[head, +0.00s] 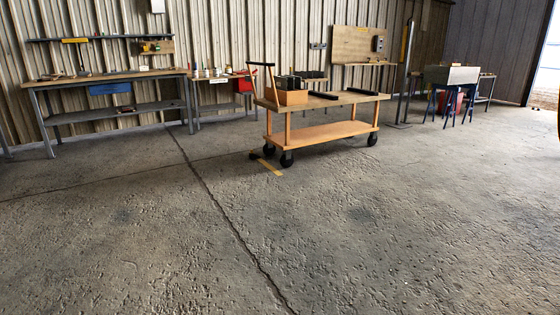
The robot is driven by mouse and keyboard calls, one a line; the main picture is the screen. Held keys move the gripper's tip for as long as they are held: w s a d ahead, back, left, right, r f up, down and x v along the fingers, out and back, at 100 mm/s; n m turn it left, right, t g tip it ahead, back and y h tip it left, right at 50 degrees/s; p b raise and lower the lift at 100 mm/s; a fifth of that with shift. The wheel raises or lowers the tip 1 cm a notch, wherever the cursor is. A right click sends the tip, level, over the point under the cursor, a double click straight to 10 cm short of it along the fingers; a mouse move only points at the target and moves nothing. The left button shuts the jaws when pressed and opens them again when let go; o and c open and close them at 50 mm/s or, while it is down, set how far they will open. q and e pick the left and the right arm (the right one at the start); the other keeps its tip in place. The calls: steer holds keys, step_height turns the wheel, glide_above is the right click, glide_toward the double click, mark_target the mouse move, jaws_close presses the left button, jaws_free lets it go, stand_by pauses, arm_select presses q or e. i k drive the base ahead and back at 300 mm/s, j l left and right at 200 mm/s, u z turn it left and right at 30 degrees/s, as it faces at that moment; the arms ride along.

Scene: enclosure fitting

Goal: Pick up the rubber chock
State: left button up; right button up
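A small dark block, which looks like the rubber chock (254,155), lies on the concrete floor at the left end of the orange cart (318,133). It is just left of the cart's near left wheel (287,159), by a yellow floor strip (270,166). It is far off and small, so its shape is unclear, and I cannot tell whether it touches a wheel. Neither of my grippers shows in the head view.
The cart carries a cardboard-coloured box (291,98) and dark bars. A workbench (115,76) stands along the corrugated wall at left. A metal bin on blue legs (451,76) and a post (405,70) stand at right. The cracked floor (300,230) in front is clear.

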mark_target(252, 156)
steer(key=i+u, duration=0.25)
steer(key=i, duration=4.9)
